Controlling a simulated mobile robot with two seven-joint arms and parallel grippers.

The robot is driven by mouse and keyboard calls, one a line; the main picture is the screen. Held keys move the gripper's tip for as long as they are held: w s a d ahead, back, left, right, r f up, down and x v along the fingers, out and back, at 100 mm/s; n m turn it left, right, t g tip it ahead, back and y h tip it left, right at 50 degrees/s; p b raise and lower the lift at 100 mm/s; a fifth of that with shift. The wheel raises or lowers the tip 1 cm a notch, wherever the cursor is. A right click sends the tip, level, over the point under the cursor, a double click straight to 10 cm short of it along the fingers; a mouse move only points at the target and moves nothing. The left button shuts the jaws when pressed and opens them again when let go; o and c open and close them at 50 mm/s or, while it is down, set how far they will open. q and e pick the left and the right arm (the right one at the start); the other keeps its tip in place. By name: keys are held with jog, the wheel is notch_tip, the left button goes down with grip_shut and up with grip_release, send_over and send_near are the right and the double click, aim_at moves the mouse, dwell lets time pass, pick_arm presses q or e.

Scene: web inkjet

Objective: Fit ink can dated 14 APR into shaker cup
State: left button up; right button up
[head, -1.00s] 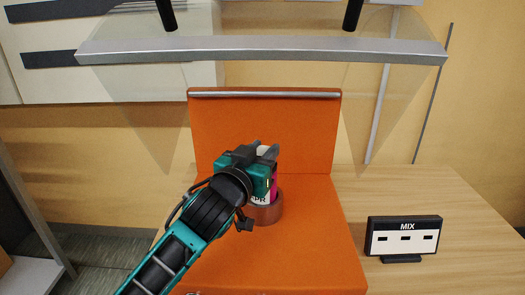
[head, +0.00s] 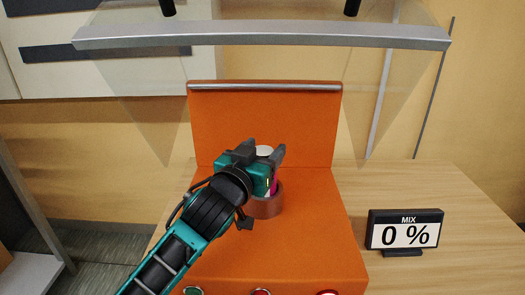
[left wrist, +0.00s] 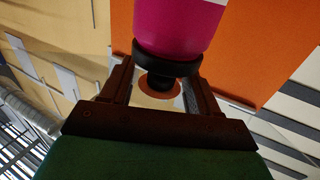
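The ink can (head: 273,186) is magenta with a pale top, and its date is not readable now. It stands in the reddish-brown shaker cup (head: 266,206) on the orange machine and looks upright. In the left wrist view the can (left wrist: 178,25) shows its magenta body and a black collar. My left gripper (head: 263,152) is at the upper part of the can, its fingers spread on either side. In the wrist view there are gaps between the fingers and the black neck. The gripper partly hides the can and cup. My right gripper is out of view.
The orange machine (head: 315,235) has a raised back panel and several buttons along its front edge. A clear hood with a grey bar (head: 262,37) hangs above. A display (head: 404,233) reading "MIX 0 %" stands at right on the wooden table (head: 450,195).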

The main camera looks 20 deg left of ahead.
pick_arm(q)
jog(key=shift+f, duration=0.15)
jog(key=shift+s, duration=0.1)
jog(key=s+a, duration=0.1)
jog(key=s, duration=1.1)
jog(key=shift+s+a, duration=0.25)
jog(key=shift+s, duration=0.05)
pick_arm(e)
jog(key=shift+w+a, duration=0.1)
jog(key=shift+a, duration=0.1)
pick_arm(q)
jog(key=shift+s, duration=0.1)
